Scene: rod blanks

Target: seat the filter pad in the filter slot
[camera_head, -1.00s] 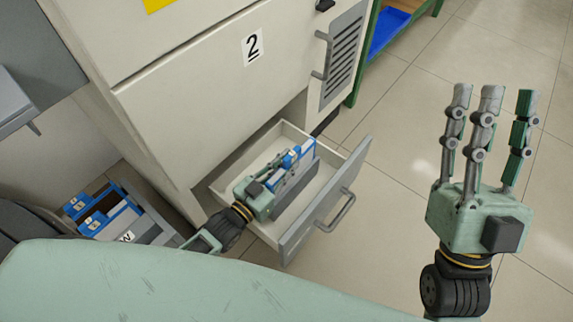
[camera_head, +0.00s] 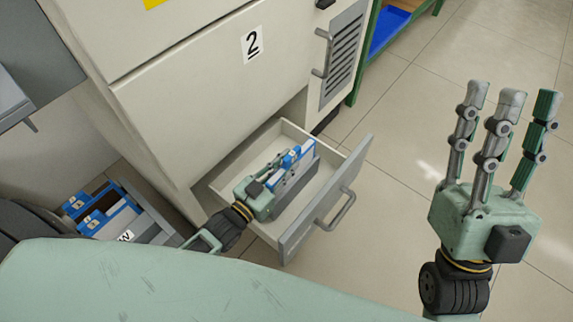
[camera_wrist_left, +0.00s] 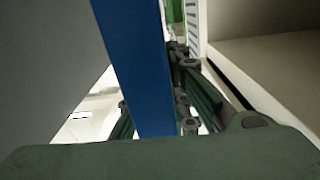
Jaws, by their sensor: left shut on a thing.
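The filter pad appears to be the blue-edged white piece (camera_head: 304,150) in the open drawer, standing in or against a grey holder (camera_head: 294,187) that may be the filter slot. My left gripper (camera_head: 277,168) reaches into the drawer and is shut on the pad. In the left wrist view a blue strip (camera_wrist_left: 140,65), seemingly the pad's edge, runs between the fingers. The gripper and holder hide the pad's lower part, so I cannot tell how deep it sits. My right gripper (camera_head: 500,115) is raised, fingers spread and empty, away from the drawer.
The drawer (camera_head: 330,205) with its grey front and handle sticks out from a beige cabinet (camera_head: 205,120) marked 2. A box (camera_head: 155,232) with several blue-and-white pieces stands at lower left. A green shelf with a blue tray (camera_head: 388,32) is behind. The floor at right is clear.

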